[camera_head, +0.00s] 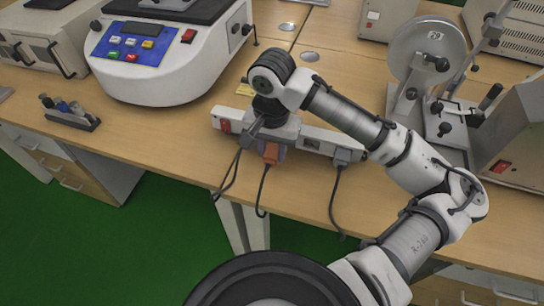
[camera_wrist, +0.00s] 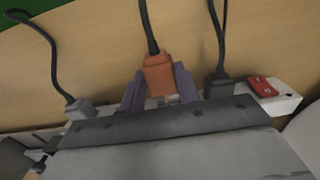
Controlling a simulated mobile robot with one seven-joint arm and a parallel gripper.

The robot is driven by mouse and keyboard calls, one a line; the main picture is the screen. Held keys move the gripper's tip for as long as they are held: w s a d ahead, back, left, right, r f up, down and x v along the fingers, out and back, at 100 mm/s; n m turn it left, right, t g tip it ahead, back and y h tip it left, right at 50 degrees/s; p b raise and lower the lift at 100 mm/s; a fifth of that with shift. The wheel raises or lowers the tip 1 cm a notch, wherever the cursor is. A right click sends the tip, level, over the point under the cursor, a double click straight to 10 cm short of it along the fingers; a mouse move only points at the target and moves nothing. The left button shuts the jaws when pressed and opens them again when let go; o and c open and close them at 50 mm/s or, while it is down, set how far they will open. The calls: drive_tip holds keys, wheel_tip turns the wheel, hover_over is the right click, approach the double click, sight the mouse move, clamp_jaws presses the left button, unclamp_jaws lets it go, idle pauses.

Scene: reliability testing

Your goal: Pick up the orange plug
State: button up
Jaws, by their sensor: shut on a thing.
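The orange plug (camera_wrist: 158,75) sits at the white power strip, with its black cord running off over the table edge. In the head view the orange plug (camera_head: 270,153) shows just below the strip, under my gripper. My gripper (camera_wrist: 160,92) has its two purple-grey fingers on either side of the plug, closed against it. In the head view my gripper (camera_head: 272,146) is mostly hidden by the wrist above it. Whether the plug is still seated in its socket is hidden by the gripper body.
The white power strip (camera_head: 318,136) lies along the table's front edge with a red switch (camera_head: 225,126) at its left end. A white machine (camera_head: 165,60) and a wheel device (camera_head: 428,55) stand behind.

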sight(273, 152)
wheel_tip(273, 152, up, 16)
drive_tip(key=shift+p, duration=0.45)
drive_tip(key=shift+d, duration=0.1)
